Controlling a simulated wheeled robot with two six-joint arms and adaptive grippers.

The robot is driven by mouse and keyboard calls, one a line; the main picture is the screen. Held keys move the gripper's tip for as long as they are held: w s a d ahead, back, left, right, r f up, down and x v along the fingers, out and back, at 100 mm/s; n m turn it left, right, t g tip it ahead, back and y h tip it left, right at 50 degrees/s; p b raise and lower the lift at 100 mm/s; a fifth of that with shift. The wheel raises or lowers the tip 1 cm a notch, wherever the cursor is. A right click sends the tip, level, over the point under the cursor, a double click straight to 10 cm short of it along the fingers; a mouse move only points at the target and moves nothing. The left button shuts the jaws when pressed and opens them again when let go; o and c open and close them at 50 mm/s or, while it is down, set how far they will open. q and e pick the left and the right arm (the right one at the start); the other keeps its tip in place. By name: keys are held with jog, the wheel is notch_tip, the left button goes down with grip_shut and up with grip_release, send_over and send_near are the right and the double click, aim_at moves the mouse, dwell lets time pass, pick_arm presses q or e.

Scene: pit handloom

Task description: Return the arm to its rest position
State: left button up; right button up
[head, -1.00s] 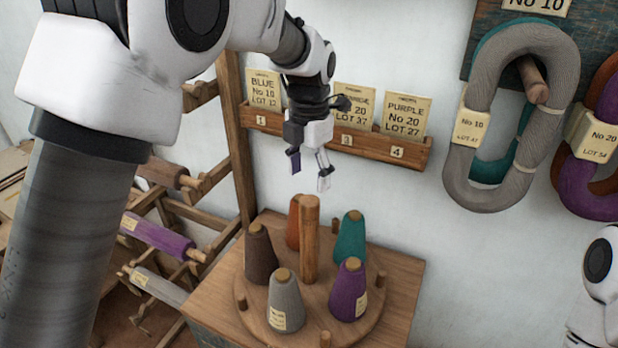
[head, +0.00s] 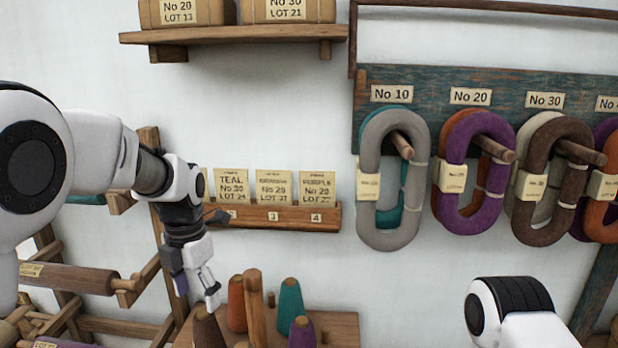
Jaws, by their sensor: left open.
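My left arm comes in from the left in the head view. Its gripper (head: 195,291) hangs fingers down, open and empty, just above and beside the dark brown cone (head: 207,330) on the round cone stand. I cannot tell whether it touches the cone. An orange cone (head: 236,303), a teal cone (head: 290,304) and a purple cone (head: 302,332) stand around the wooden centre post (head: 255,308). Of my right arm, only a white and black link shows at the lower right; its gripper is out of view.
A card rack (head: 290,216) with numbered slots is on the wall behind the gripper. Yarn hanks, such as the grey one (head: 372,190), hang from pegs at right. A bobbin rack (head: 70,280) stands at left, and a shelf (head: 230,38) is above. The wall between is clear.

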pick_arm(q)
notch_tip(320, 180, down, 13)
jog(key=a+m, duration=0.1)
jog(key=m, duration=0.4)
jog(key=s+a+f+m, duration=0.1)
jog(key=s+f+m, duration=0.45)
jog(key=f, duration=0.35)
jog(key=s+a+f+m, duration=0.2)
jog(key=s+f+m, duration=0.35)
jog(key=f, duration=0.25)
jog(key=s+f+m+b, duration=0.1)
jog(key=s+f+m, duration=0.5)
jog(key=s, duration=0.4)
jog(key=s+f+m, duration=0.4)
jog(key=s+m, duration=0.4)
jog(key=s, duration=0.3)
notch_tip(320, 180, down, 10)
jog(key=b, duration=1)
jog(key=shift+w+a, duration=0.3)
jog(key=shift+w, duration=0.15)
pick_arm(e)
notch_tip(320, 180, down, 12)
jog(key=shift+w+d+r, duration=0.15)
jog(key=shift+w+r, duration=0.1)
jog(key=shift+w, duration=0.1)
